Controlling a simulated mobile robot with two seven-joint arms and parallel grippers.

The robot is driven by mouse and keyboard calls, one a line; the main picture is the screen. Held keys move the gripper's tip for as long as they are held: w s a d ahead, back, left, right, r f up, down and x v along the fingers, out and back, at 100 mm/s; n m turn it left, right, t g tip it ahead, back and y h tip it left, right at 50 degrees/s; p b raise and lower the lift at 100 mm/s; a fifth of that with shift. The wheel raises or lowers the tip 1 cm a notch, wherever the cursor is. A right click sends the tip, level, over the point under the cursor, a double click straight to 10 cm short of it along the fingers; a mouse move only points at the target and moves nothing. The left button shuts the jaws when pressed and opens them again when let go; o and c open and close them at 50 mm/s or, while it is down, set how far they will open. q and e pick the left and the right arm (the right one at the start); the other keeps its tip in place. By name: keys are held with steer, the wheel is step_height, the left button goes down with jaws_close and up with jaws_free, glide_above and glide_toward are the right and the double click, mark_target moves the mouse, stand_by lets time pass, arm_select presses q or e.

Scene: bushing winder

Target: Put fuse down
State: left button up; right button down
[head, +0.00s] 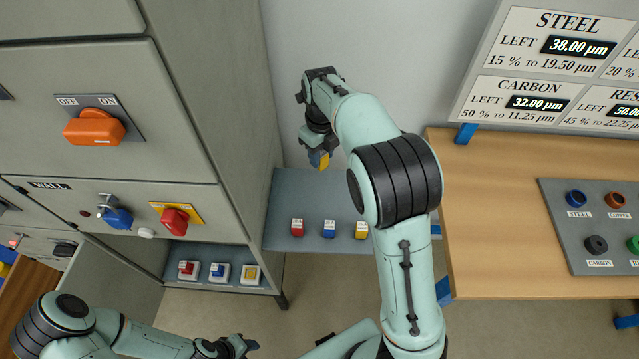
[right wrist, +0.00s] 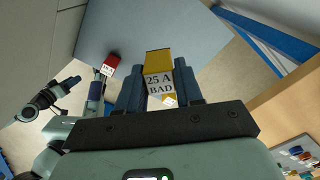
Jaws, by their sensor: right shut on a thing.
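My right gripper (head: 319,158) is shut on a fuse with a yellow end (head: 324,162), held above the rear part of the grey-blue shelf (head: 285,205). In the right wrist view the fuse (right wrist: 159,82) sits between both fingers, and its white face reads "25 A BAD". Red (head: 297,228), blue (head: 329,229) and yellow (head: 361,230) fuses stand in a row near the shelf's front edge. A red fuse also shows on the shelf in the right wrist view (right wrist: 112,62). My left gripper (head: 238,347) is low at the bottom, away from the shelf; its opening is unclear.
Left of the shelf is a grey cabinet with an orange switch (head: 94,128) and a red knob (head: 175,220). Its lower bay holds red, blue and yellow fuses in white holders (head: 219,272). A wooden table (head: 500,200) stands right. The shelf's rear left is clear.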

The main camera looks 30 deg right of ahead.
arm_select(q)
steer(key=shift+s+f+b, duration=0.8)
steer(key=shift+s+f, duration=0.2)
steer(key=shift+f, duration=0.25)
arm_select(e)
step_height(320, 180, down, 13)
steer(key=shift+w+f, duration=0.1)
steer(key=shift+f, duration=0.1)
steer(key=shift+f, duration=0.1)
steer(key=shift+f, duration=0.3)
steer(key=c, duration=0.7)
jaws_free()
steer(key=shift+c, duration=0.2)
steer(key=shift+r, duration=0.1)
step_height(320, 180, up, 13)
steer(key=shift+f+p, duration=0.15)
steer(key=shift+p, duration=0.7)
arm_select(q)
steer(key=shift+w+r, duration=1)
steer(key=shift+r, duration=0.15)
steer(key=shift+s, duration=0.15)
arm_select(e)
steer(key=shift+f, duration=0.1)
